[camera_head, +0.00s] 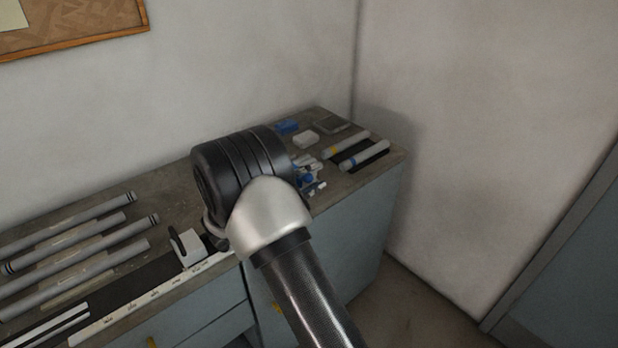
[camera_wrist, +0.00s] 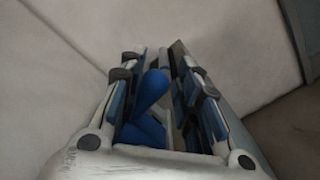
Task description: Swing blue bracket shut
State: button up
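In the wrist view, my gripper (camera_wrist: 165,75) points ahead with its two fingers apart. A rounded blue part (camera_wrist: 151,92), which looks like the blue bracket, shows between the fingers. More blue (camera_wrist: 145,130) shows nearer the palm. I cannot tell whether a finger touches the blue part, or how far the bracket is swung. In the head view, small blue and white parts (camera_head: 307,179) sit on the bench just right of my wrist. My arm hides the gripper and part of that area there.
The bench (camera_head: 165,215) stands along the wall. Several grey tubes (camera_head: 75,245) lie at left, near a white block (camera_head: 187,246). A blue block (camera_head: 287,127), a small white block (camera_head: 306,139), a grey tray (camera_head: 333,124) and two banded tubes (camera_head: 364,155) lie at the right end.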

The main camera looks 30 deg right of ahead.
jog(key=o, duration=0.4)
jog(key=shift+w+a+f, duration=0.15)
jog(key=shift+a, duration=0.05)
jog(key=shift+d+r, duration=0.1)
jog(key=shift+r, duration=0.15)
notch_tip(320, 180, up, 10)
jog(key=shift+f, duration=0.1)
jog(key=shift+c, duration=0.4)
